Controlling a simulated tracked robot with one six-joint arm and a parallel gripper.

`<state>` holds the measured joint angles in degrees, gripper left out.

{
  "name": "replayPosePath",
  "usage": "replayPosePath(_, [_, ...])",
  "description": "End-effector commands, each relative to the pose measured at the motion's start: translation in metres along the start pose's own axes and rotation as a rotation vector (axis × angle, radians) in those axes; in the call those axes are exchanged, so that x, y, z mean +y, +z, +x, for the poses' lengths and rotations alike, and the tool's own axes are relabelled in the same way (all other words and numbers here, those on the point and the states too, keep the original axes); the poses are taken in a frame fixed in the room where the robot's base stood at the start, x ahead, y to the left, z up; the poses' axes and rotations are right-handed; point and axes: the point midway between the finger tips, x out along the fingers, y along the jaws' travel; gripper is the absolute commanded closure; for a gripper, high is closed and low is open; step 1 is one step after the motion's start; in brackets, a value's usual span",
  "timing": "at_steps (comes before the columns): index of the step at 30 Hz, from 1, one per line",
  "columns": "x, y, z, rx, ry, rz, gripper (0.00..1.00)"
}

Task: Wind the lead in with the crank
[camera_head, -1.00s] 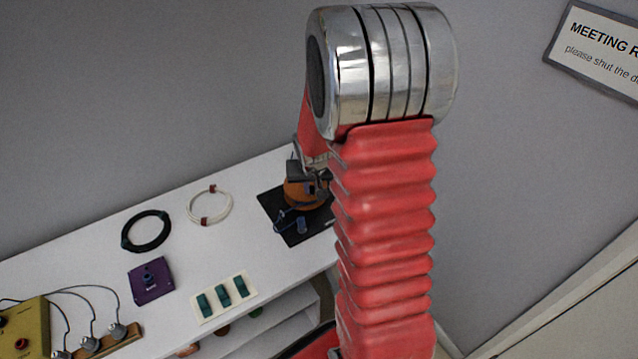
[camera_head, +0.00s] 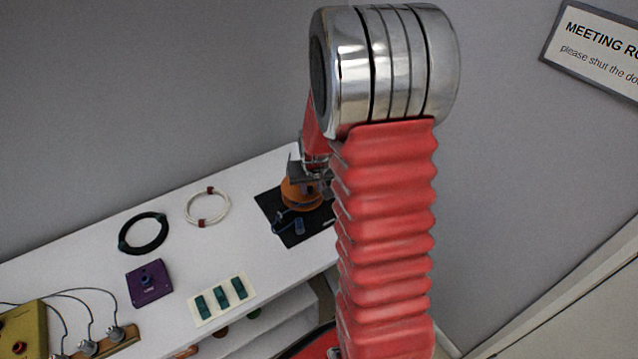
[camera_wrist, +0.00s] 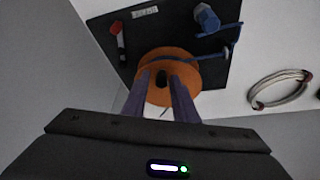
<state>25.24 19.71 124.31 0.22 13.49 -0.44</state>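The orange drum (camera_head: 302,193) sits on a black base plate (camera_head: 270,205) at the far right end of the white table. In the wrist view, the drum (camera_wrist: 158,60) lies straight ahead, with a small dark knob (camera_wrist: 162,78) on it that appears to be the crank's handle. My gripper (camera_wrist: 161,84) points at the drum, its two fingers apart on either side of the knob, with orange showing between. I cannot tell how far above the knob the tips are. The blue lead (camera_wrist: 220,57) runs from the drum across the plate near a blue post (camera_wrist: 207,17).
A red-tipped lever (camera_wrist: 117,30) stands on the plate beside the drum. A white coil (camera_head: 208,206), black coil (camera_head: 144,233), purple box (camera_head: 149,282) and green switch panel (camera_head: 220,300) lie leftward. Walls stand behind the table. My arm hides part of the plate.

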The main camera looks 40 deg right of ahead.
Motion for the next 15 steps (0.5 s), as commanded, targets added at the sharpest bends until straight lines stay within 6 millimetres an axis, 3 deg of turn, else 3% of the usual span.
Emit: replayPosePath(15, [-0.0011,-0.001,-0.0074,0.003,-0.001,-0.001,0.68])
